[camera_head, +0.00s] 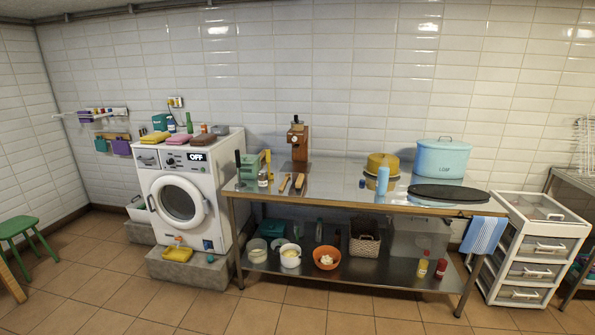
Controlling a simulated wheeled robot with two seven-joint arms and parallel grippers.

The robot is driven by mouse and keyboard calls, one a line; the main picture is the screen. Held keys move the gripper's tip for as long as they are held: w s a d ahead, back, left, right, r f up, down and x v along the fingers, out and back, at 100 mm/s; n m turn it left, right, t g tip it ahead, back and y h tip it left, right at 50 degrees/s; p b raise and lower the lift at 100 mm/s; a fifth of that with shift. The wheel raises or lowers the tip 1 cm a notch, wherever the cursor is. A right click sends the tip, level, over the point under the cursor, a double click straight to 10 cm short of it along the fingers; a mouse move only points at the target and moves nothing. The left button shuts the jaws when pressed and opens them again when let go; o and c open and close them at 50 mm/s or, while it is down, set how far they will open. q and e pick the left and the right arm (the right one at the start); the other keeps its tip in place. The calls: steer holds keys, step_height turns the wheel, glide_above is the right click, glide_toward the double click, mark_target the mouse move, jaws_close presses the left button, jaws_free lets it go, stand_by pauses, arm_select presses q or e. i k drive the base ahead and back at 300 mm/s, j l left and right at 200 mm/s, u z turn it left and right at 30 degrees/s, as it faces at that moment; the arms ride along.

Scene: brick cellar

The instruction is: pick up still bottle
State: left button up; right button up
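No label reading "still" can be made out, so I cannot tell which bottle is the still bottle. A light blue bottle-like cylinder (383,180) stands upright on the steel table (320,190), in front of a yellow round item. A green bottle (189,123) and a blue-green bottle (171,124) stand on top of the washing machine at left. A yellowish bottle with a red label (423,265) and a small red bottle (440,268) stand on the table's lower shelf at right. Neither of my grippers is in view.
The white washing machine (180,195) stands left of the table. A light blue lidded pot (442,160) and a black round plate (448,194) occupy the table's right end. A white drawer cart (530,250) stands at right. The tiled floor in front is mostly clear.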

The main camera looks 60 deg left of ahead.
mark_target(384, 170)
steer(key=u, duration=1.2)
